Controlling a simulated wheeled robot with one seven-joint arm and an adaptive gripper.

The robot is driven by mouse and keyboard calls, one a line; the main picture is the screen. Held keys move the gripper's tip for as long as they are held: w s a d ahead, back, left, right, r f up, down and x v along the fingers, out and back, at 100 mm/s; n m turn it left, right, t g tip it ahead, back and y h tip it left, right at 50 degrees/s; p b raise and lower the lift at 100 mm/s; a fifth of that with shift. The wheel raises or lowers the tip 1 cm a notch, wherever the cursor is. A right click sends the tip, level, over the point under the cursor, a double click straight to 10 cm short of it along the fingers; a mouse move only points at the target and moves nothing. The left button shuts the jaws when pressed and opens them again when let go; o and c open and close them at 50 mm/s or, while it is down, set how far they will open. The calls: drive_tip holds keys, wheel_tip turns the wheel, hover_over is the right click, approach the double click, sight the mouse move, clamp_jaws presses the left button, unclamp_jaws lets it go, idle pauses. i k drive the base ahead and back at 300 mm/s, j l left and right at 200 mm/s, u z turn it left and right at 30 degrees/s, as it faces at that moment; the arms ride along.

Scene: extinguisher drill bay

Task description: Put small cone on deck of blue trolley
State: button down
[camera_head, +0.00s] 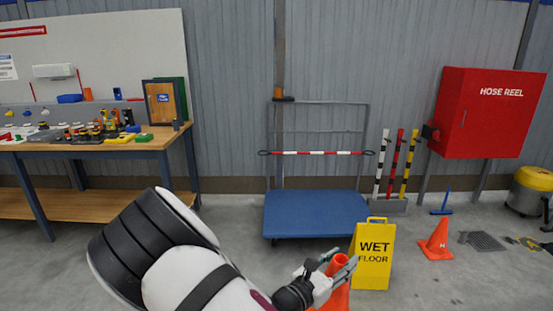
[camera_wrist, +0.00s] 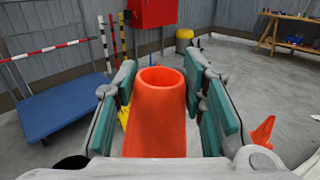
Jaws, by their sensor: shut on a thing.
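My gripper (camera_head: 338,265) is shut on the orange small cone (camera_head: 335,292), which stands out at the lower middle of the head view. In the wrist view the cone (camera_wrist: 159,110) sits upright between the two green-padded fingers (camera_wrist: 160,108), its open top facing up. Its base is hidden. The blue trolley (camera_head: 315,214) stands against the wall behind the gripper, with a bare flat deck and an upright frame; a striped bar lies across the frame. In the wrist view the trolley deck (camera_wrist: 55,107) is to the left of the cone, apart from it.
A yellow wet floor sign (camera_head: 373,256) stands just right of the gripper, in front of the trolley's right corner. Another orange cone (camera_head: 436,241) stands further right. Striped posts (camera_head: 392,165) stand right of the trolley. A workbench (camera_head: 90,147) is at left.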

sight(289, 218)
drive_tip(key=i+l+u, duration=0.15)
drive_tip(key=i+u, duration=0.2)
drive_tip(key=i, duration=0.95)
drive_tip(key=i+z, duration=0.15)
drive_tip(key=i, duration=0.5)
drive_tip(key=i+j+z, duration=0.15)
drive_tip(key=i, duration=0.45)
drive_tip(key=i+l, duration=0.15)
drive_tip(key=i, duration=0.35)
drive_tip(key=i+l+z, duration=0.15)
drive_tip(key=i, duration=0.4)
